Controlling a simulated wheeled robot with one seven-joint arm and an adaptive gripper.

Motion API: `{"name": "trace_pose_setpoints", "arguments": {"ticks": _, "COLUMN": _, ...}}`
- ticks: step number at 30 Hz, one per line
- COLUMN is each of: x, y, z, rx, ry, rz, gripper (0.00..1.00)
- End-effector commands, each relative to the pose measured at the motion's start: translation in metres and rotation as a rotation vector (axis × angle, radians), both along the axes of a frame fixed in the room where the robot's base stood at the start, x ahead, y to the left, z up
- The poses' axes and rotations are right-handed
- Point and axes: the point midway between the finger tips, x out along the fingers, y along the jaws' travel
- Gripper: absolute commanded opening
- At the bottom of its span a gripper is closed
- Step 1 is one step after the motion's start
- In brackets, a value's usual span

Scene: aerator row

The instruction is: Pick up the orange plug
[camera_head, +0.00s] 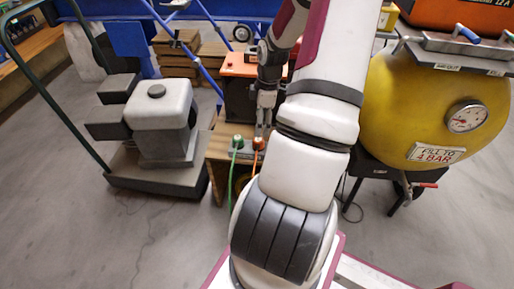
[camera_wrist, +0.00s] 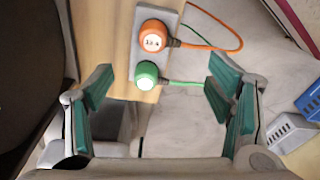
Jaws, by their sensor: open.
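The orange plug (camera_wrist: 153,40) has a round white face with dark print and sits in a grey socket strip (camera_wrist: 167,17). Its orange cord leaves to the right. In the head view the orange plug (camera_head: 258,143) stands just right of the green plug (camera_head: 237,141). In the wrist view the green plug (camera_wrist: 147,76) is directly below the orange one. My gripper (camera_wrist: 160,88) is open and empty. In the wrist view its teal-padded fingers lie left and right of the green plug, and the orange plug is above their line. In the head view my gripper (camera_head: 265,108) is just above the plugs.
The strip lies on a wooden surface (camera_head: 217,146). A orange-topped box (camera_head: 240,68) stands behind it. A grey machine on a cart (camera_head: 160,110) is at left, and a yellow tank (camera_head: 425,110) with a gauge is at right. Blue and grey bins (camera_wrist: 290,132) show right.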

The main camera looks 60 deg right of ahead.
Motion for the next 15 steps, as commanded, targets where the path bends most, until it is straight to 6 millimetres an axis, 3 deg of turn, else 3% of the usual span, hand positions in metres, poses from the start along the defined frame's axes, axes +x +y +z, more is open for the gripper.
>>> {"name": "trace_pose_setpoints", "arguments": {"ticks": 1, "x": 0.001, "y": 0.001, "z": -0.015, "rx": 0.003, "ry": 0.001, "rz": -0.001, "gripper": 0.74}}
{"name": "trace_pose_setpoints", "arguments": {"ticks": 6, "x": 0.004, "y": 0.003, "z": -0.041, "rx": 0.002, "ry": 0.001, "rz": -0.001, "gripper": 0.74}}
{"name": "trace_pose_setpoints", "arguments": {"ticks": 15, "x": 0.005, "y": 0.003, "z": -0.056, "rx": 0.000, "ry": 0.002, "rz": -0.002, "gripper": 0.74}}
